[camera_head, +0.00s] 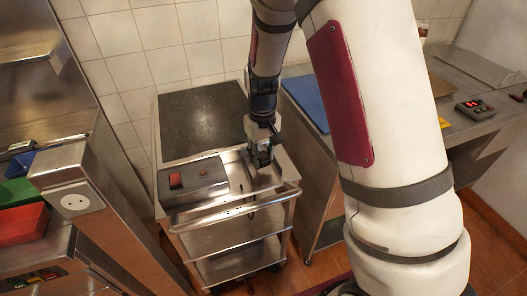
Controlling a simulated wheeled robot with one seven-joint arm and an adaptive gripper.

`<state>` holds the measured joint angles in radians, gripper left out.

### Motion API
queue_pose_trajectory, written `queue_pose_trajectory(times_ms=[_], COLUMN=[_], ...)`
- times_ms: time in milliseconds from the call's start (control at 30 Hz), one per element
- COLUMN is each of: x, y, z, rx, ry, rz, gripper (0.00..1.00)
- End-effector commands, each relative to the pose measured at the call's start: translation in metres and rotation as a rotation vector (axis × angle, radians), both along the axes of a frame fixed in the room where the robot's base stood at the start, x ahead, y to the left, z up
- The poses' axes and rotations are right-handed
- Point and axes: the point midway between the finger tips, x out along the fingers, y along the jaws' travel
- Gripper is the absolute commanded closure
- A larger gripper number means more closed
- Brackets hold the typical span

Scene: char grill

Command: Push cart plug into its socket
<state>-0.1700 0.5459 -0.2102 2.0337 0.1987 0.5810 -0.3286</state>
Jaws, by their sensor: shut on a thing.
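My gripper (262,160) is above the right part of the steel cart's top (228,163), behind the push handle. It is shut on the cart plug, which is mostly hidden by the fingers. A thin dark cord (253,196) hangs below the gripper. The socket (75,202) is a round pale outlet on the sloped face of a steel post at the left. The gripper is well to the right of the socket and apart from it.
The cart carries a dark plate and a control box with a red switch (176,181). Its handle (235,211) crosses the front. Coloured bins (20,222) stand left of the post. A counter (470,120) with a blue board (307,98) stands right. My arm hides part of it.

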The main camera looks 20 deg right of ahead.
Motion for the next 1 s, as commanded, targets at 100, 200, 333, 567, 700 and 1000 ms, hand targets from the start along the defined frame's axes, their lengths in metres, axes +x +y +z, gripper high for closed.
queue_pose_trajectory(times_ms=[100, 200, 333, 567, 700, 1000], x=[-0.001, -0.001, -0.001, -0.001, -0.001, 0.005], y=[0.0, 0.0, 0.0, 0.0, 0.0, -0.001], z=[-0.004, -0.006, -0.006, -0.006, -0.005, 0.012], rx=[0.0, 0.0, 0.0, 0.0, 0.0, 0.0], ry=[0.0, 0.0, -0.001, 0.0, 0.0, -0.003], rz=[-0.096, -0.137, -0.155, -0.153, -0.153, -0.153], gripper=[0.93, 0.93, 0.93, 0.93, 0.93, 0.93])
